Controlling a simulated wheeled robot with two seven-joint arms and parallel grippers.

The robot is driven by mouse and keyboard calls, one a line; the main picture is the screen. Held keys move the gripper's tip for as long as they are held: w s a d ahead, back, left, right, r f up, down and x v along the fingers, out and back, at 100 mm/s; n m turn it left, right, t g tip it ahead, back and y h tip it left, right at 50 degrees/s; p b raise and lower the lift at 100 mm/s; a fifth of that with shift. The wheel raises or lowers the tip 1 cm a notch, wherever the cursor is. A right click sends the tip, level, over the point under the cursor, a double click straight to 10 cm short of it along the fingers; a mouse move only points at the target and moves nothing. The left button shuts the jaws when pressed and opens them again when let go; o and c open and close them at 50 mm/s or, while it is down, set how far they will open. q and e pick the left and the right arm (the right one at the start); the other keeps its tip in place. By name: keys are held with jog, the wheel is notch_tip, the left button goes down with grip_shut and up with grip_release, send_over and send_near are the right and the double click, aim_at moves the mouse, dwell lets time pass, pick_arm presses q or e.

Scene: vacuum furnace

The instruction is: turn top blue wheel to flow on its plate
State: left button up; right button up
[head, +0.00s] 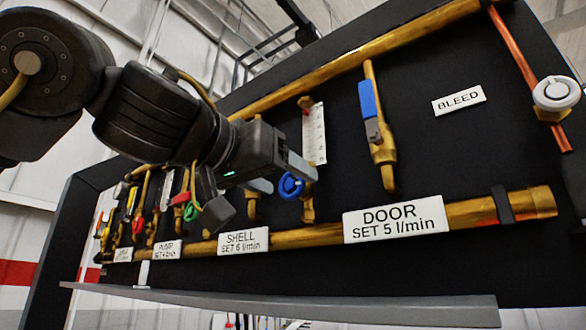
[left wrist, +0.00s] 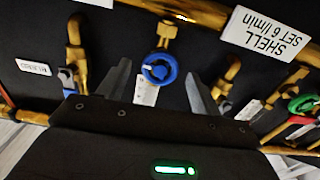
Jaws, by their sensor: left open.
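The blue wheel (head: 291,186) sits on a brass fitting below a white scale (head: 315,135) on the black panel. It also shows in the left wrist view (left wrist: 159,69), with a pale mark on its rim. The plate reading DOOR SET 5 l/min (head: 396,219) is to its lower right; the plate reading SHELL SET 6 l/min (head: 243,241) is to its lower left. My left gripper (head: 262,190) is open and empty in front of the panel. In the left wrist view the wheel shows between its spread fingers; contact cannot be told. My right gripper is not in view.
A blue-handled valve (head: 368,104) stands right of the wheel, with a BLEED plate (head: 459,100) and a white knob (head: 556,93) farther right. A green wheel (head: 191,211) and red handles are at the left. A brass pipe (head: 470,213) and grey ledge (head: 330,308) run below.

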aim_at(289, 182)
pick_arm(q)
jog(key=p+x, duration=0.1)
jog(key=x, duration=0.1)
jog(key=shift+w+d+r, duration=0.15)
jog(key=shift+w, duration=0.05)
jog(key=shift+w+d, duration=0.15)
jog(key=shift+w, duration=0.05)
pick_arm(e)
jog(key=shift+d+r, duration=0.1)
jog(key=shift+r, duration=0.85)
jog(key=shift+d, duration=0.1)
pick_arm(q)
jog(key=c, duration=1)
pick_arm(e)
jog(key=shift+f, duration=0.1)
